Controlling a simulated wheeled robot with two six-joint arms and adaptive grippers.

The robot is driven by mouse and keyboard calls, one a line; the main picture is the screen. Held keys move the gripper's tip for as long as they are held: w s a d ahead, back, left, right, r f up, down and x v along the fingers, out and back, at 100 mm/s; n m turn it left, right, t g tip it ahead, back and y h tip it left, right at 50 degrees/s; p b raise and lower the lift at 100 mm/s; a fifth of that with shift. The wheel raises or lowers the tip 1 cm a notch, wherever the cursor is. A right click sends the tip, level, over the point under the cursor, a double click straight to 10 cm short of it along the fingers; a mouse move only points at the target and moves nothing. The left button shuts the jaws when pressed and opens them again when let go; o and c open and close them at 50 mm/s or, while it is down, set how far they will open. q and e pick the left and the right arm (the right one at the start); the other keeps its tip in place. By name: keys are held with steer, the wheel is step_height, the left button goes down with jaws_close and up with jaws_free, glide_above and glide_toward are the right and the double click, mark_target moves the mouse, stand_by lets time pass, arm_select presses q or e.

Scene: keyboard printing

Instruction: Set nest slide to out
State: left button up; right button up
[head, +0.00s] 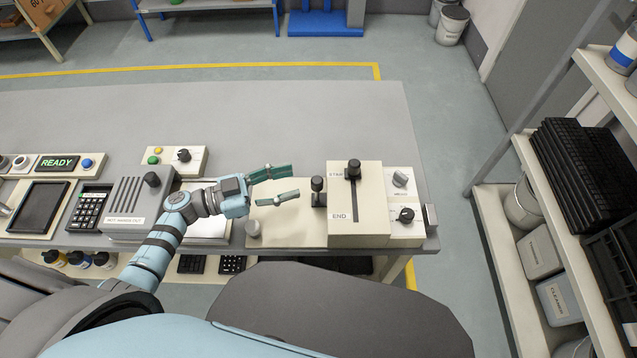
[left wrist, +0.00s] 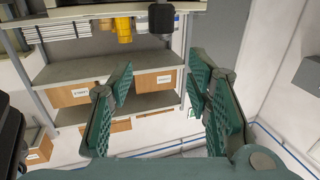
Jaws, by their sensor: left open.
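No label that I can read clearly names the nest slide, so I cannot tell which control it is. A black-knobbed lever (head: 317,186) stands on the cream panel at the left side of a raised box. The raised box (head: 370,222) has a slot marked START and END, with a black knob (head: 354,168) at the START end. My left gripper (head: 293,182) is open and empty above the cream panel (head: 290,232), just left of the lever and apart from it. In the left wrist view its green fingers (left wrist: 160,72) are spread with nothing between them. My right gripper is out of view.
A grey ribbed box (head: 130,197) with a black knob and a small box (head: 175,159) with buttons stand left of my gripper. Rotary knobs (head: 405,215) are right of the raised box. The table (head: 250,110) is bare behind. A shelf (head: 530,190) stands at right.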

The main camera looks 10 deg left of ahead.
mark_target(316, 180)
arm_select(q)
step_height(316, 180, down, 3)
steer(key=shift+r+b, duration=0.1)
steer(key=shift+b, duration=0.75)
steer(key=shift+w+d, duration=0.25)
steer(key=x, duration=0.7)
steer(key=shift+r, duration=0.1)
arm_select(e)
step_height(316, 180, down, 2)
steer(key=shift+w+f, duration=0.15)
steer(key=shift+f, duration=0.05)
arm_select(q)
steer(key=shift+c, duration=0.4)
jaws_close()
steer(key=shift+a, duration=0.1)
